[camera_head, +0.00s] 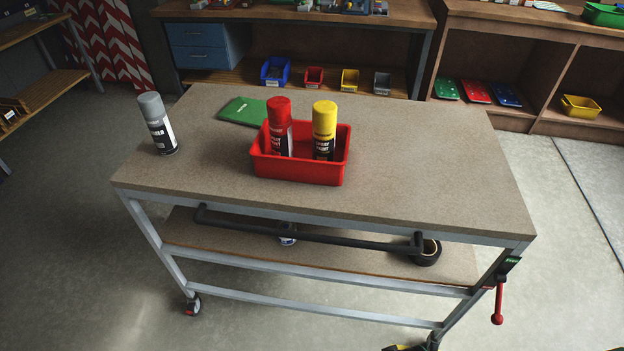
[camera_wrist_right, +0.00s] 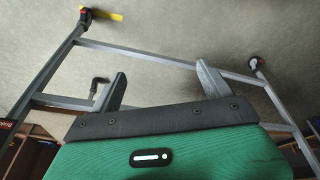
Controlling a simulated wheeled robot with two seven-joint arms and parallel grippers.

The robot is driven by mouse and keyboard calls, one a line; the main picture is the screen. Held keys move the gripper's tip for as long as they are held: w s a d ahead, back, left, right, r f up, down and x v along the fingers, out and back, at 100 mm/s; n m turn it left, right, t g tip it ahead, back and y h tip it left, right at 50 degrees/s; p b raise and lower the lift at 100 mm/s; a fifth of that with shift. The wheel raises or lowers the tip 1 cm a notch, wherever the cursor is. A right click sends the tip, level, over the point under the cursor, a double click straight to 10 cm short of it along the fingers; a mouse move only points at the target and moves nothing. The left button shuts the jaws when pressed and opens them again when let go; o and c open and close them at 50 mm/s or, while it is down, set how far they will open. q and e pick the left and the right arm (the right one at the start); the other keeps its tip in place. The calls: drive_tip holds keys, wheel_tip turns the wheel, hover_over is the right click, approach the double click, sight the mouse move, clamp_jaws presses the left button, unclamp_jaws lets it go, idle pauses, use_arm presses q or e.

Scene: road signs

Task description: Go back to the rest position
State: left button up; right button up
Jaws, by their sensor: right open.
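My right gripper (camera_wrist_right: 162,82) shows in the wrist view, its two dark fingers wide apart with nothing between them. The frame legs of the cart are seen beyond it. Neither gripper shows in the head view. The wheeled cart (camera_head: 420,170) stands in front of me. On its top, a red tray (camera_head: 300,170) holds a red spray can (camera_head: 280,125) and a yellow spray can (camera_head: 324,130), both upright. A grey-capped spray can (camera_head: 157,123) stands near the left edge of the top.
A green flat item (camera_head: 243,111) lies behind the tray. The cart's dark handle bar (camera_head: 310,232) runs along its front side. A red-handled tool (camera_head: 498,300) hangs at its right corner. Shelves (camera_head: 300,12) with small bins stand behind. The right part of the cart top is clear.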

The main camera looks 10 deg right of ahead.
drive_tip(key=s+d+f+g, duration=0.1)
drive_tip(key=s+f, duration=0.3)
drive_tip(key=f, duration=0.5)
drive_tip(key=s+f, duration=0.4)
drive_tip(key=f, duration=0.6)
drive_tip(key=s+d+f, duration=0.3)
drive_tip(key=s+f, duration=0.7)
drive_tip(key=s, duration=0.3)
drive_tip(key=shift+s+g, duration=0.3)
drive_tip(key=shift+g, duration=0.1)
